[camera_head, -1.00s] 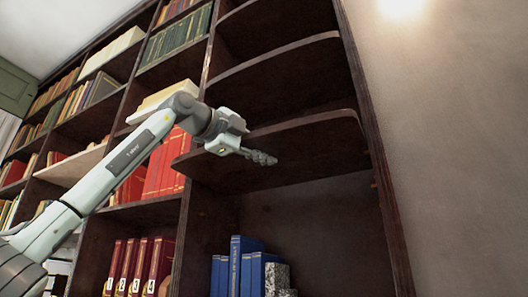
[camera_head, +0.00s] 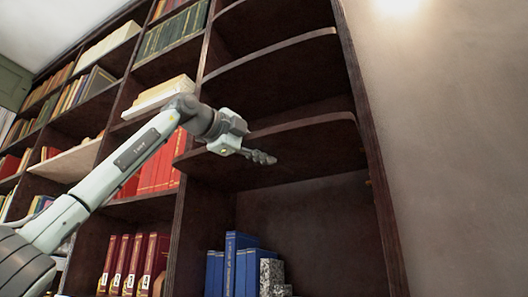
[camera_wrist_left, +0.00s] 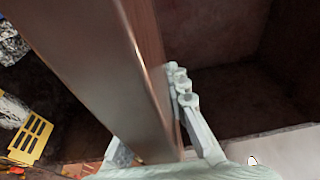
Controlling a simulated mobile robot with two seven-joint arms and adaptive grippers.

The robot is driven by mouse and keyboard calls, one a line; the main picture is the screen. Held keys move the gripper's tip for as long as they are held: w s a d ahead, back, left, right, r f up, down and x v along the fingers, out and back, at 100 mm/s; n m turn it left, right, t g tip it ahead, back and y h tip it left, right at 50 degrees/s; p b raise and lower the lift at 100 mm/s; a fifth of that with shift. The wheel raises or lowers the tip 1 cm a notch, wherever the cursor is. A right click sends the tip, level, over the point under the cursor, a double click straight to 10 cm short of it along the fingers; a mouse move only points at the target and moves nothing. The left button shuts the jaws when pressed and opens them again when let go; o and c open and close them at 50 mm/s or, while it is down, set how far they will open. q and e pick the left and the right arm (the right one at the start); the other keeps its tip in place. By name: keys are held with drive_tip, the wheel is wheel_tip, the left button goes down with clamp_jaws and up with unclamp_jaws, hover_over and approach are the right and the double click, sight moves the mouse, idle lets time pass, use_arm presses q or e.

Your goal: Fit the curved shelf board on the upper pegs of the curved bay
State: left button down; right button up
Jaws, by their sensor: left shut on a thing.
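The curved shelf board (camera_head: 300,162) is dark brown with a paler rounded front edge. In the head view it lies across the curved bay (camera_head: 385,215), below two fixed curved shelves, and its left end juts out in front of the left upright. My left gripper (camera_head: 262,157) is shut on its front edge. In the left wrist view the board (camera_wrist_left: 95,60) runs between the fingers of the left gripper (camera_wrist_left: 155,125). A small peg (camera_head: 368,183) shows on the right side wall, below the board. Other pegs are hidden. My right gripper is not in view.
Blue books (camera_head: 232,265) and a grey speckled box (camera_head: 271,275) stand in the bay below the board. A bare wall (camera_head: 450,150) is on the right. The space between board and blue books is free.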

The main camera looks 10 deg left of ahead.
use_arm(q)
drive_tip(key=shift+a+x, duration=0.15)
drive_tip(key=shift+x, duration=0.7)
drive_tip(key=shift+a+x, duration=0.15)
drive_tip(key=shift+x, duration=0.7)
drive_tip(key=shift+w+d+r, duration=0.15)
drive_tip(key=shift+w, duration=0.4)
drive_tip(key=shift+w+d+r, duration=0.15)
drive_tip(key=shift+w, duration=0.35)
drive_tip(key=shift+w+d+f, duration=0.1)
drive_tip(key=shift+w+d, duration=0.1)
drive_tip(key=shift+w, duration=0.25)
drive_tip(key=c, duration=1.4)
unclamp_jaws()
drive_tip(key=shift+f, duration=0.1)
